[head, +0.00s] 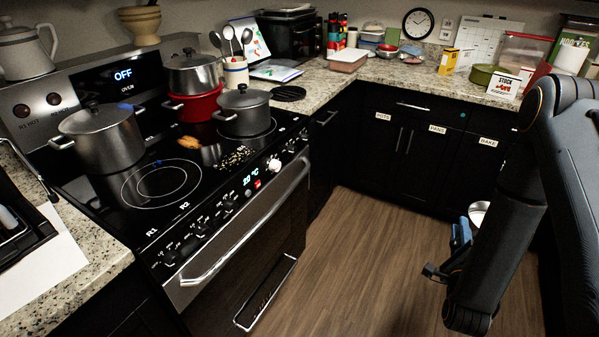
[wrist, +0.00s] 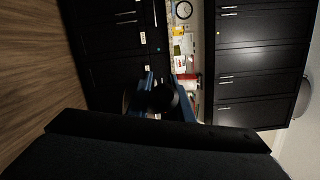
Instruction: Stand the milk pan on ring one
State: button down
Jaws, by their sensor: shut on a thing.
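My gripper (head: 461,234) is at the right in the head view, above the wooden floor and away from the stove. Its blue fingers are shut on the milk pan. A bright, round metal part of the pan (head: 479,212) shows just beyond the fingers, mostly hidden by my arm. In the wrist view a dark rounded piece (wrist: 164,97), probably its handle, sits between the fingers. The stove's front left ring (head: 160,184) is bare. Labels R1 (head: 151,232) and R2 (head: 184,206) are on the stove's front edge, near that ring.
A big grey stockpot (head: 103,140) stands behind the bare ring. A red pot (head: 194,104) with a steel pot on it and a lidded grey pot (head: 243,112) stand farther back. An orange-brown item (head: 188,142) and crumbs lie on the hob. The floor (head: 350,260) between is clear.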

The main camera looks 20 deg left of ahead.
aim_at(151, 200)
jog(key=k, duration=0.55)
jog(key=u, duration=1.35)
